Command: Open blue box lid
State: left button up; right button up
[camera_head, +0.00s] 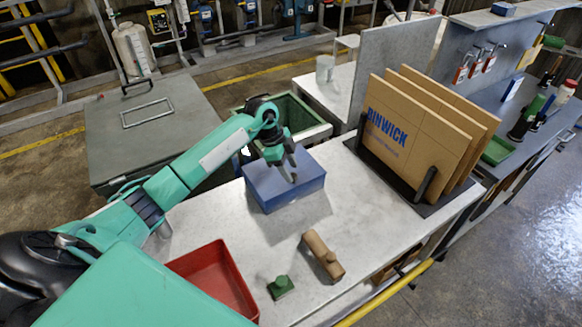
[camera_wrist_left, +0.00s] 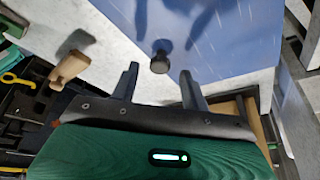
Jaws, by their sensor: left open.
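The blue box (camera_head: 285,192) sits on the grey worktop and its lid looks closed. In the left wrist view the blue lid (camera_wrist_left: 215,40) fills the upper middle, with a round dark knob (camera_wrist_left: 160,57) standing on it. My left gripper (camera_head: 290,172) is over the box, pointing down and hiding part of the lid. In the left wrist view my left gripper (camera_wrist_left: 161,82) is open and empty, with the knob roughly midway across the gap and just beyond the fingertips. I cannot tell whether a finger touches the lid. My right gripper is in neither view.
A red tray (camera_head: 214,284), a small green block (camera_head: 281,287) and a brown wooden piece (camera_head: 323,257) are on the worktop's near part. Cardboard sheets (camera_head: 400,130) stand in a dark rack to the right. A green bin (camera_head: 303,118) is behind the box.

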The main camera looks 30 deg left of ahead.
pick_arm(q)
jog(key=shift+d+f, duration=0.3)
jog(key=shift+f, duration=0.4)
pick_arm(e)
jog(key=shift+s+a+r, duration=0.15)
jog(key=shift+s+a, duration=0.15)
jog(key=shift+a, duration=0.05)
